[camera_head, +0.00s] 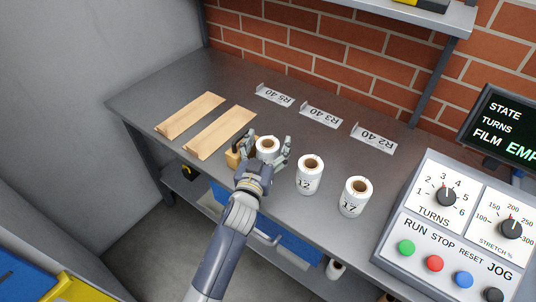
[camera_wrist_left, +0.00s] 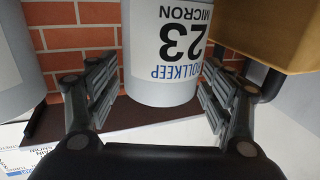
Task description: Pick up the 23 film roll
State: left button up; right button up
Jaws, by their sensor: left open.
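The 23 film roll (camera_head: 267,145) is a white roll standing upright on the grey table, leftmost of the rolls. In the left wrist view the 23 film roll (camera_wrist_left: 172,45) shows its "23 MICRON" label upside down between the two fingers. My left gripper (camera_head: 269,150) is open, with one finger on each side of the roll. In the left wrist view the gripper (camera_wrist_left: 158,85) has a gap to the roll on the left; contact on the right is unclear. The roll's lower part is hidden in the head view. My right gripper is not in view.
Rolls marked 12 (camera_head: 310,175) and 17 (camera_head: 356,197) stand to the right. A tan and black object (camera_head: 235,156) is close to the left finger. Two wooden boards (camera_head: 191,115) lie at left, label plates (camera_head: 320,114) behind. A control panel (camera_head: 440,250) is at right.

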pick_arm(q)
jog(key=shift+c, duration=0.3)
jog(key=c, duration=1.3)
jog(key=shift+o, duration=0.2)
jog(key=shift+r, duration=0.1)
